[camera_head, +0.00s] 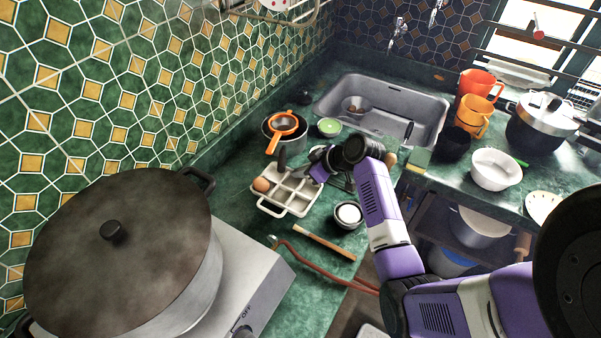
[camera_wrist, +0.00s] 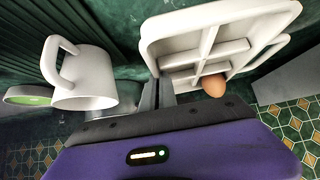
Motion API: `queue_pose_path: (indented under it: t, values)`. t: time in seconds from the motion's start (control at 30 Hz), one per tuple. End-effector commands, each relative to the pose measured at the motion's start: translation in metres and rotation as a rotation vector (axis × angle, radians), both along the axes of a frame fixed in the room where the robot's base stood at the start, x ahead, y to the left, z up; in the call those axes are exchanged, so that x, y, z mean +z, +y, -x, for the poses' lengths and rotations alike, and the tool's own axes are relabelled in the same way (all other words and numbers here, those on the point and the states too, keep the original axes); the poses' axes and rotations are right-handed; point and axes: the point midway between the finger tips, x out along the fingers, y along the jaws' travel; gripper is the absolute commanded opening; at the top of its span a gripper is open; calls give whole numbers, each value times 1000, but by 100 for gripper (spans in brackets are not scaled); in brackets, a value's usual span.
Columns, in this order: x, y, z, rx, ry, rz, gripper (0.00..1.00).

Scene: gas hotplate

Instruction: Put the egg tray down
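The egg tray (camera_head: 270,208) is pale, with several compartments and a handle at each end. It is over the green counter left of my gripper (camera_head: 322,168); I cannot tell whether it touches the counter. A brown egg (camera_head: 261,184) sits in its left compartment. In the wrist view the tray (camera_wrist: 150,38) is at upper right with the egg (camera_wrist: 214,87) near its lower edge. My gripper (camera_wrist: 158,94) appears shut on the tray's near edge; the fingertips are partly hidden by the gripper body.
A large lidded pot (camera_head: 115,245) stands on the hotplate at left. A wooden-handled tool (camera_head: 325,243) and a small metal bowl (camera_head: 348,216) lie in front of the tray. An orange strainer (camera_head: 283,124) and green bowl (camera_head: 329,127) are behind. A white mug (camera_wrist: 85,78) is left in the wrist view.

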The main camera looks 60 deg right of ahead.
Motion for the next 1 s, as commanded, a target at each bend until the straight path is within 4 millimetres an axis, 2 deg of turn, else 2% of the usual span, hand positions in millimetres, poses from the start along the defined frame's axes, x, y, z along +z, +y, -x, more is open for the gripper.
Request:
queue_pose_path:
  t: [0.1,0.37,1.0]
  values:
    - [13,0,0,-1,-1,1,0]
    - [10,13,29,-1,1,-1,0]
    - [7,60,139,-1,2,-1,0]
